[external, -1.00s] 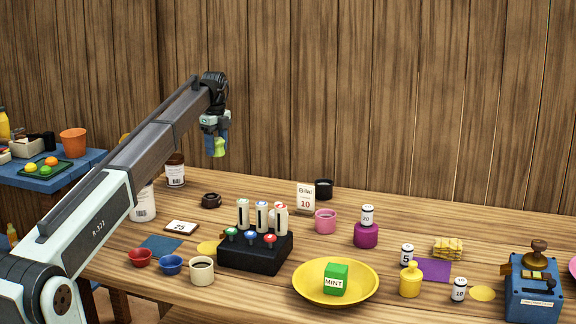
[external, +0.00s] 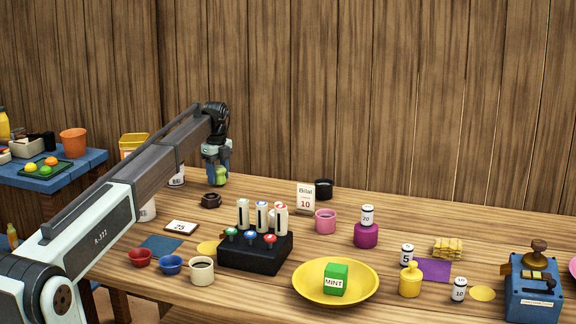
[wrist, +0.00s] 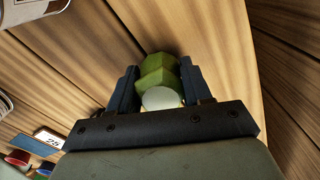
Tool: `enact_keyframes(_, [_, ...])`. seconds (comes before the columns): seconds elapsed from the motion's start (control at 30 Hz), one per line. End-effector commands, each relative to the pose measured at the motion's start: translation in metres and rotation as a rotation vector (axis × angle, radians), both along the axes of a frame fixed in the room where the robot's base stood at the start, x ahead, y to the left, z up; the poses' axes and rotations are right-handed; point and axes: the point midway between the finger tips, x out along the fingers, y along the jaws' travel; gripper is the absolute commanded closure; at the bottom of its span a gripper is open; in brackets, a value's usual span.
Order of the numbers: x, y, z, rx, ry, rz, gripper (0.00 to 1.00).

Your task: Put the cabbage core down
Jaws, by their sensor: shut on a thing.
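The cabbage core (wrist: 158,72) is a green, faceted piece with a pale round end. My gripper (external: 217,176) is shut on it, with one dark finger on each side in the wrist view. In the external view the green core (external: 220,174) hangs below my gripper, low near the back edge of the wooden table (external: 265,190). I cannot tell whether its lower end touches the table.
A dark ring (external: 211,201) lies just in front of my gripper. A card marked 25 (external: 181,227) and a black block with several white tubes (external: 255,252) are nearer the front. Bare table lies to the right of my gripper, up to the Bilal card (external: 306,196).

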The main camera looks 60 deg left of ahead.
Motion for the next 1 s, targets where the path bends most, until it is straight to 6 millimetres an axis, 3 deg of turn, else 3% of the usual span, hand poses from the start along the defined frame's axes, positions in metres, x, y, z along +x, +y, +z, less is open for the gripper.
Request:
enact_keyframes(0.43, [0.0000, 0.0000, -0.0072, 0.000, 0.000, 0.000, 0.81])
enact_keyframes(0.47, [0.0000, 0.0000, -0.0075, 0.000, 0.000, 0.000, 0.50])
enact_keyframes(0.5, [0.0001, 0.0000, -0.0072, 0.000, 0.000, 0.000, 0.46])
enact_keyframes(0.73, [0.0000, 0.0000, -0.0071, 0.000, 0.000, 0.000, 0.26])
enact_keyframes(1.0, [0.0001, 0.0000, -0.0055, 0.000, -0.001, 0.000, 0.26])
